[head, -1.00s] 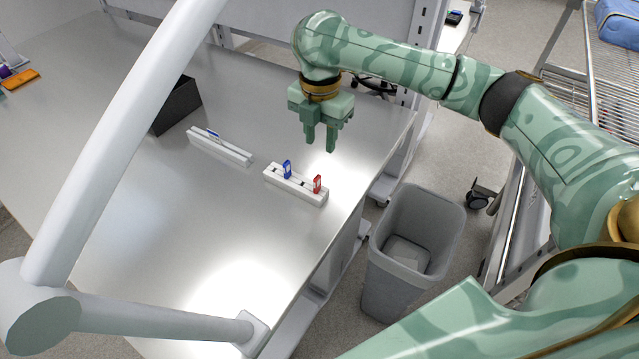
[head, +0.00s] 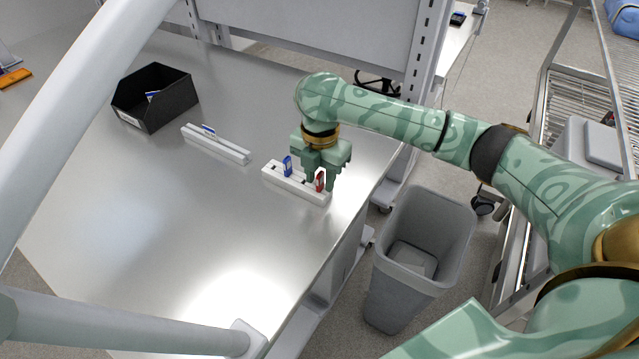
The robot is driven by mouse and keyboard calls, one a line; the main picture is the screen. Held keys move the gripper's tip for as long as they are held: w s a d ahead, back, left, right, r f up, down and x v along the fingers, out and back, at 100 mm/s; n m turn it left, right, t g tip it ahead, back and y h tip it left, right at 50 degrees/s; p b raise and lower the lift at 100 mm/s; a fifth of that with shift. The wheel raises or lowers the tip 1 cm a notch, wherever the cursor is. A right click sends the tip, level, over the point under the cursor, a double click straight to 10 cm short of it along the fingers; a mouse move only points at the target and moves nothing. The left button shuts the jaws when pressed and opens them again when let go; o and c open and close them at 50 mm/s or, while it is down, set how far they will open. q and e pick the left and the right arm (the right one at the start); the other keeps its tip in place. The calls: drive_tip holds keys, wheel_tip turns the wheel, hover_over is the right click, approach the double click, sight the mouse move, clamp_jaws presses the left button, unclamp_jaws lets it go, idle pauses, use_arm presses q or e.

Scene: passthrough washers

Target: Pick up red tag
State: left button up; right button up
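The red tag (head: 320,181) stands upright at the right end of a white slotted holder (head: 291,184) on the metal table. A blue tag (head: 287,166) stands in the same holder to its left. My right gripper (head: 321,184) is lowered over the red tag from above, with its fingers around or just beside it. The fingers look apart; I cannot tell whether they touch the tag. My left gripper is not in view.
A second white holder (head: 228,149) with a blue item lies to the left. A black bin (head: 172,108) with a blue-white item stands behind it. A grey waste bin (head: 400,290) stands on the floor past the table's right edge. The table's (head: 130,235) front left is clear.

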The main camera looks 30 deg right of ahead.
clamp_jaws()
drive_tip(key=shift+r, duration=0.2)
